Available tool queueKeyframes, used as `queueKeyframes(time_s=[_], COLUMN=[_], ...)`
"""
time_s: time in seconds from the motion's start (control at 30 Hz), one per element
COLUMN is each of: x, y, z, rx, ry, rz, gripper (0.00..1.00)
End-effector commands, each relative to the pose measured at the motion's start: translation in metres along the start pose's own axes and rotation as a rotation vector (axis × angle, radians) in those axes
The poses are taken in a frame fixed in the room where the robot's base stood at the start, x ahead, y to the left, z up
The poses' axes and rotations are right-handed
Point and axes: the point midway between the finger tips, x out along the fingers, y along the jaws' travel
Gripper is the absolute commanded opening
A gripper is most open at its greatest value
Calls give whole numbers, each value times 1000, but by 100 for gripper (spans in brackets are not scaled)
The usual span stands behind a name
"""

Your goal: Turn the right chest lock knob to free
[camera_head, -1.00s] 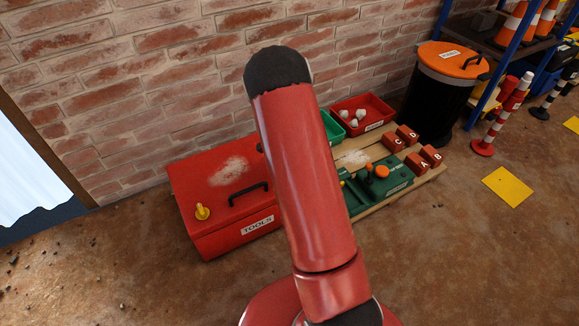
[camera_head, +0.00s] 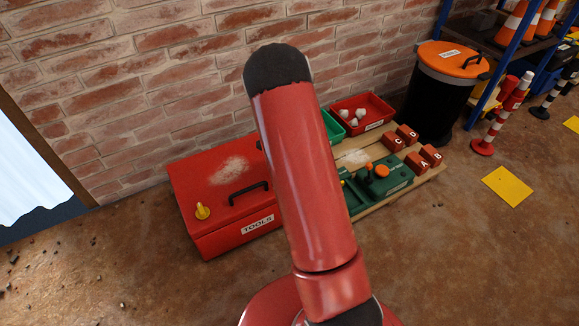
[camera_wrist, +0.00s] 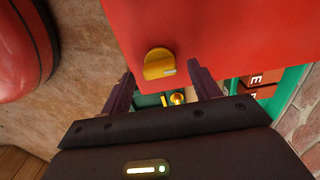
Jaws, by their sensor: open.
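The red chest (camera_head: 225,180) sits on the floor against the brick wall, its lid closed, with a black handle (camera_head: 248,193) and a TOOLS label. A yellow knob (camera_head: 202,211) shows near its left end. My arm hides the chest's right end in the head view. In the wrist view a yellow knob (camera_wrist: 158,64) with a pale mark at one edge sits on the red chest surface (camera_wrist: 220,35); it appears to be the right one. My gripper (camera_wrist: 163,78) is open, its dark fingers on either side of the knob, with gaps; contact is not visible. The head view hides my gripper.
Right of the chest are a green device (camera_head: 388,182) on a wooden board, red lettered blocks (camera_head: 416,163) and a red bin (camera_head: 362,113). A black barrel with orange lid (camera_head: 449,62) stands behind. The front floor is mostly clear.

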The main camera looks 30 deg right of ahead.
Motion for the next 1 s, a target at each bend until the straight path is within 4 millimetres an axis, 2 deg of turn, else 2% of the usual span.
queueKeyframes(time_s=[0.2,0.4,0.57,1.0], x=[-40,-65,-71,-71], y=[-1,-1,0,0], z=[0,0,0,0], rx=[-2,0,1,-1], ry=[2,1,1,0], rz=[-4,-3,-1,-2], gripper=[62,62,62,62])
